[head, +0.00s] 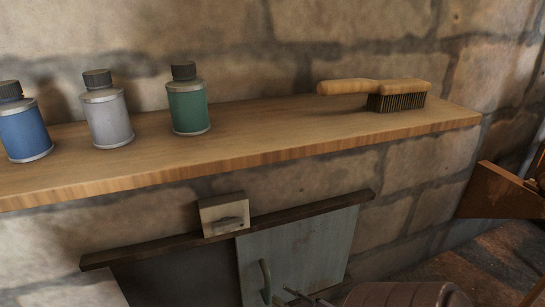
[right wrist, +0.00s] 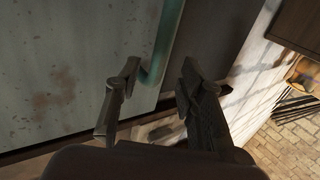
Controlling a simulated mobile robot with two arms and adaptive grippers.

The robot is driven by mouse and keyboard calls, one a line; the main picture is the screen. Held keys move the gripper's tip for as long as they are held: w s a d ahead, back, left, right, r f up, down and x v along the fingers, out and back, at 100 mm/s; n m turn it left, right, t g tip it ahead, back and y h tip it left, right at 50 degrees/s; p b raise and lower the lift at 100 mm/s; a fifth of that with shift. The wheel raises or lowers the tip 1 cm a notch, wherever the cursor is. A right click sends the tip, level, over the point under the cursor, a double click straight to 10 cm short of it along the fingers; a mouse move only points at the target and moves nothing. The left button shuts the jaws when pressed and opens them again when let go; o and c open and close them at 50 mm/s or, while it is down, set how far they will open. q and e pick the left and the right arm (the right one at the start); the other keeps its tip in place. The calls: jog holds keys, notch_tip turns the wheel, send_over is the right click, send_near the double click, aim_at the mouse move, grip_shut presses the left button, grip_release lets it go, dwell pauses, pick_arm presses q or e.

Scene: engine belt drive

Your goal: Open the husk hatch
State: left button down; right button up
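The husk hatch (head: 300,252) is a worn grey-green panel below a dark rail in the head view. A green bar handle (head: 265,280) stands near its left edge. A dark area (head: 180,279) lies left of the panel. My right gripper (head: 299,297) is at the bottom of the head view, just right of the handle. In the right wrist view the gripper (right wrist: 160,72) is open, and the handle's end (right wrist: 152,76) reaches between its fingers, close to the left finger. Whether they touch, I cannot tell. The panel (right wrist: 70,75) fills the left of that view. My left gripper is out of view.
A dark rail (head: 150,247) runs above the hatch, with a pale block (head: 224,214) on it. A wooden shelf (head: 250,145) above holds a blue bottle (head: 24,130), a grey bottle (head: 107,117), a green bottle (head: 188,106) and a brush (head: 398,101).

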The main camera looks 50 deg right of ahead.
jog(key=s, duration=0.5)
jog(key=shift+s, duration=0.2)
dwell(0.3)
